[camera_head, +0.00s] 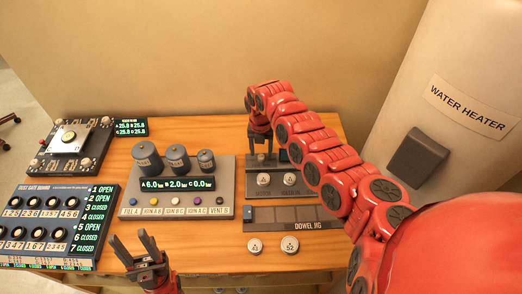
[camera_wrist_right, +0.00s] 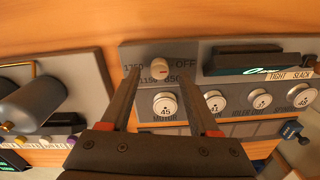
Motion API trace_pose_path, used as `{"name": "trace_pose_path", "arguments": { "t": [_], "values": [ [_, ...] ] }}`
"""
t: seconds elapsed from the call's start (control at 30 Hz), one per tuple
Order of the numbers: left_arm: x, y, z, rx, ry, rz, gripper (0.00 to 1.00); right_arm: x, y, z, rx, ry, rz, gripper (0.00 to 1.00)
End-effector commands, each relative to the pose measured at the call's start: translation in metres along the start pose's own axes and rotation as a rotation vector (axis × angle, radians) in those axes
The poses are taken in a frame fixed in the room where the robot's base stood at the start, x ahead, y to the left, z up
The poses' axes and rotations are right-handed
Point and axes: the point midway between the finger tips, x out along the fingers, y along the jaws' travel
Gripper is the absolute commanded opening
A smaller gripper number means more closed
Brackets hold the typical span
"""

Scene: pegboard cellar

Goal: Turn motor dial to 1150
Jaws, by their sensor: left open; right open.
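The motor dial (camera_wrist_right: 160,68) is a small pale knob with a red mark on a grey panel (camera_wrist_right: 195,62). Labels around it read 1750, OFF, 1150 and 850. I cannot tell clearly which label the mark faces. My right gripper (camera_wrist_right: 161,80) is open, with one finger on each side of the dial in the wrist view; contact is not visible. My left gripper (camera_head: 148,243) is open and empty near the table's front edge.
A canister panel (camera_head: 177,205) stands left of the dial panel, with a gate board (camera_head: 62,205) further left. The dowel jig (camera_head: 290,217) lies in front. A water heater (camera_head: 455,60) stands at right.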

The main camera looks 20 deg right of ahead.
Motion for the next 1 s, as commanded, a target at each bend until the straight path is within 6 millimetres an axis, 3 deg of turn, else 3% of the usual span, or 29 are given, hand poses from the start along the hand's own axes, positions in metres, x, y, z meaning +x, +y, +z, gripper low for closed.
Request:
{"name": "trace_pose_path", "arguments": {
  "t": [0.2,0.5,0.83,1.0],
  "values": [
    [0.005,0.0,-0.001,0.0,0.0,0.0,0.5,0.02,0.001,-0.001,-0.002,0.0,0.001,0.62],
    [0.004,0.0,-0.001,0.0,0.0,0.0,0.5,0.023,0.001,0.0,-0.001,-0.001,0.001,0.62],
    [0.004,0.0,-0.001,0.0,0.0,0.0,0.5,0.022,0.001,0.0,0.0,-0.001,0.001,0.02],
    [0.004,0.0,-0.001,0.0,0.0,0.0,0.5,0.022,0.001,0.0,-0.001,-0.001,0.001,0.0]
  ]
}}
